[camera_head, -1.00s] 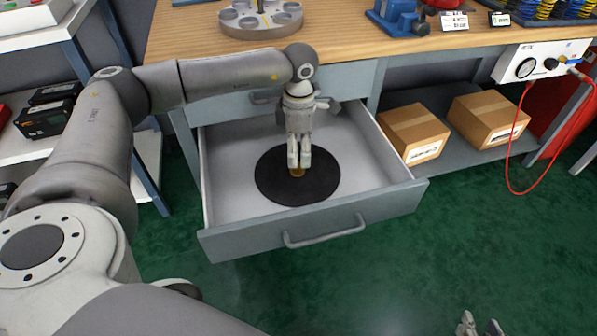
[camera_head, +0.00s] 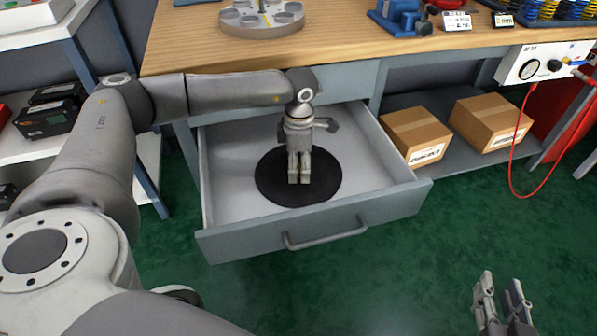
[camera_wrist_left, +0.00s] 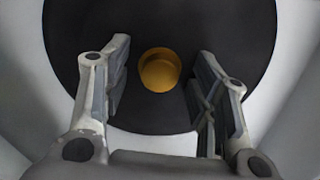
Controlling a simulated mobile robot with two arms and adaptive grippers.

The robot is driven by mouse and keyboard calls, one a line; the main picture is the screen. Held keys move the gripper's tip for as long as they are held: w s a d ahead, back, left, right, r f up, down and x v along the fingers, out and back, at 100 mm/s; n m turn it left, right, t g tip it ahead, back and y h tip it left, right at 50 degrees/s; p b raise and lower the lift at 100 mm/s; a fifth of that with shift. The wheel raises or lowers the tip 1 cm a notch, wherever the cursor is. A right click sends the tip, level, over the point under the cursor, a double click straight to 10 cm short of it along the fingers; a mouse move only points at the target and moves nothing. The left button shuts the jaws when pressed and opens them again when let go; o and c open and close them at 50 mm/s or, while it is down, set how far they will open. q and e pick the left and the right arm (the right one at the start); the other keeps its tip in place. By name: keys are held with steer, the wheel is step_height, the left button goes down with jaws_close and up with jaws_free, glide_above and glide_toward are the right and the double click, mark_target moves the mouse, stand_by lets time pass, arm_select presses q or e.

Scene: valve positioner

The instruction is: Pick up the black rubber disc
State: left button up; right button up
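The black rubber disc (camera_head: 325,180) lies flat in the open drawer (camera_head: 222,185). It also shows in the left wrist view (camera_wrist_left: 235,32), with a brass-coloured round knob (camera_wrist_left: 159,70) at its middle. My left gripper (camera_head: 299,182) points down over the disc's middle and hides the knob in the head view. In the left wrist view its fingers (camera_wrist_left: 158,88) are apart, one on each side of the knob, with gaps between; their exact height over the disc is unclear. My right gripper (camera_head: 502,290) is at the lower right above the floor, fingers apart and empty.
The drawer's front wall with its handle (camera_head: 325,235) and its side walls surround the disc. The wooden workbench top (camera_head: 340,45) is above the drawer. Two cardboard boxes (camera_head: 415,135) stand on the shelf to the right. The green floor in front is clear.

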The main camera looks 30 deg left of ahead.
arm_select(q)
steer(key=c, duration=0.9)
jaws_close()
steer(key=shift+r, duration=0.2)
